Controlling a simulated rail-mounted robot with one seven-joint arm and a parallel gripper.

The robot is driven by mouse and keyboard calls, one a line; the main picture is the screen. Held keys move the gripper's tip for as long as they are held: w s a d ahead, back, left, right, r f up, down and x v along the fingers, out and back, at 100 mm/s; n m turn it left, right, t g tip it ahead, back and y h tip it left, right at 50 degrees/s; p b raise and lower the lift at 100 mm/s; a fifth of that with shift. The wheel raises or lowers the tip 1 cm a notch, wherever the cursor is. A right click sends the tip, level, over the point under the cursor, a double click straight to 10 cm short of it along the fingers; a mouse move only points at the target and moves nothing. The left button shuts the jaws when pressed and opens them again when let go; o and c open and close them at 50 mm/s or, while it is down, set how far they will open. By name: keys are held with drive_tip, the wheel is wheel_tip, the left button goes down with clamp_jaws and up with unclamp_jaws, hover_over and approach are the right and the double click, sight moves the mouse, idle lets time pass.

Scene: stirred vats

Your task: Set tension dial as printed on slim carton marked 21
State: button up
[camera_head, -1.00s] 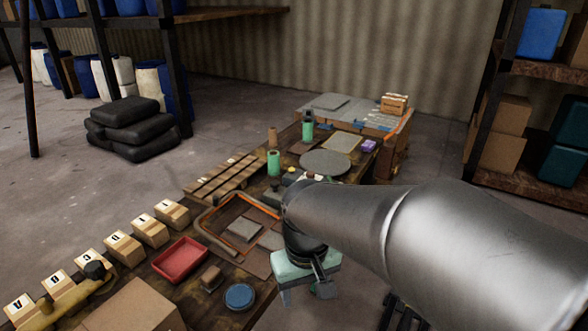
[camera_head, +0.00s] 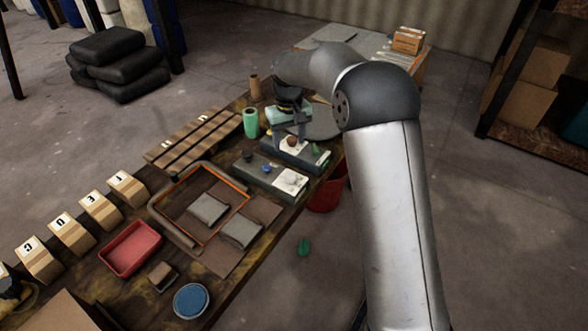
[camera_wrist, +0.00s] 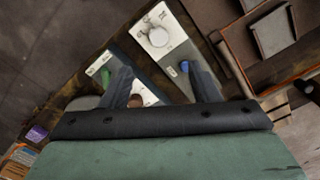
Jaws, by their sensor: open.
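Two grey control boxes with white plates lie side by side on the bench. The nearer box (camera_head: 257,178) has a round white knob (camera_head: 290,177), a blue knob (camera_head: 267,168) and a dark knob (camera_head: 247,155). The farther box (camera_head: 309,157) has a brown knob (camera_head: 291,141) and a green lever (camera_head: 316,148). My gripper (camera_head: 289,132) is open and points down over the farther box. In the wrist view its fingers (camera_wrist: 159,70) are spread, with the brown knob (camera_wrist: 135,100) partly hidden by them. Dial print is too small to read. I cannot make out a carton marked 21.
Marked cardboard boxes (camera_head: 100,210) line the left bench edge. A red tray (camera_head: 130,247), an orange-edged frame (camera_head: 165,207) with grey pads, a blue round lid (camera_head: 192,301) and a green cylinder (camera_head: 251,123) stand nearby. A red bin (camera_head: 328,192) is beside the bench.

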sight(290, 175)
wheel_tip(290, 175, down, 14)
drive_tip(key=shift+d+r+p, duration=0.1)
drive_tip(key=shift+r+p, duration=0.05)
drive_tip(key=shift+p, duration=0.65)
drive_tip(key=shift+c, duration=0.4)
drive_tip(key=c, duration=0.9)
